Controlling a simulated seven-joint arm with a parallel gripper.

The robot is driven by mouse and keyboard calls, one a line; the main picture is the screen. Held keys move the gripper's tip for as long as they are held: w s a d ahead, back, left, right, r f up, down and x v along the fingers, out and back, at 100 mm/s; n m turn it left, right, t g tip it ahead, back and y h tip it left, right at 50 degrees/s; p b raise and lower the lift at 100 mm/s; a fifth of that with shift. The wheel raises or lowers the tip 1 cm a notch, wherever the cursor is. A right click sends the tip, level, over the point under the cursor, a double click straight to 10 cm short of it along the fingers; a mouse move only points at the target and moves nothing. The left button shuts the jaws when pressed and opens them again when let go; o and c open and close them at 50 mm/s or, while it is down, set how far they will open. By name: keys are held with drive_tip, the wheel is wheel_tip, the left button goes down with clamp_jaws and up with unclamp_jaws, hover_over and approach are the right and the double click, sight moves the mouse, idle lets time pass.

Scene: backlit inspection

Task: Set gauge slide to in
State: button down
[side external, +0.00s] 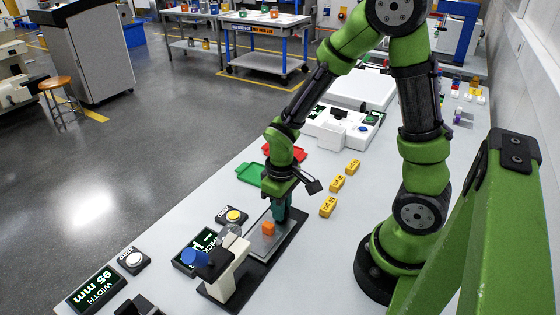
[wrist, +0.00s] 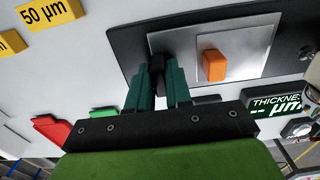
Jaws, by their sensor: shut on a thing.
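The gauge slide is a silver plate (side external: 258,247) on a long black base (side external: 293,222), with an orange block (side external: 268,229) resting on it. The plate (wrist: 258,38) and the orange block (wrist: 214,65) also show in the wrist view. My gripper (side external: 279,213) is at the end of the slide farther from the gauge head. In the wrist view my gripper's green fingers (wrist: 158,78) are shut on a dark upright handle (wrist: 156,66) at the plate's edge.
A thickness display (wrist: 278,106) shows dashes beside the gauge. Yellow µm blocks (side external: 328,207) lie to the right. Red (side external: 290,153) and green (side external: 249,174) trays lie beyond.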

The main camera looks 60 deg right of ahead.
sight(264, 236)
drive_tip(key=a, duration=0.7)
drive_tip(key=shift+a, duration=0.25)
drive_tip(key=c, duration=1.1)
unclamp_jaws()
drive_tip(key=shift+d, duration=0.1)
drive_tip(key=shift+r, duration=0.25)
wheel_tip(264, 236, up, 16)
drive_tip(key=shift+r, duration=0.25)
